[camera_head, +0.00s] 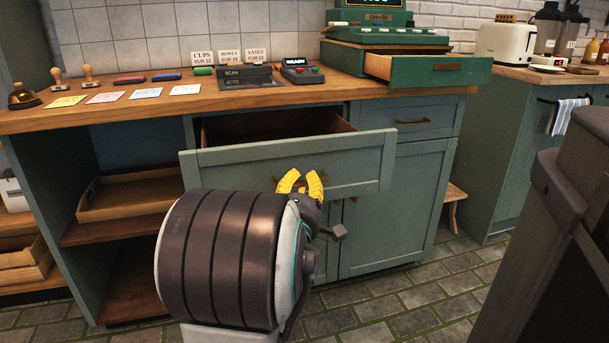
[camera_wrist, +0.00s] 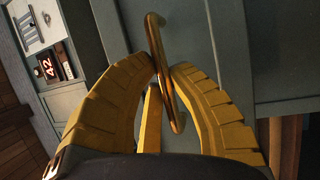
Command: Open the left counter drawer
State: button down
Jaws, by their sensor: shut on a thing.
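The left counter drawer (camera_head: 350,157) is grey-green and stands pulled out from the counter, its dark inside showing behind the front panel. My gripper (camera_head: 301,183) has yellow fingers and is at the middle of that panel. In the head view most of the handle is hidden behind the fingers and my arm.
The right counter drawer (camera_head: 412,123) is closed. A wooden tray (camera_head: 125,193) sits on the open shelf at left. The green cash register's drawer (camera_head: 430,69) hangs open above the counter. A dark cabinet (camera_head: 560,235) stands at right, with tiled floor before the counter.

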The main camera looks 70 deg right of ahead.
jog(key=shift+a, duration=0.25)
jog(key=shift+f, duration=0.1)
jog(key=c, duration=1.1)
grip_release()
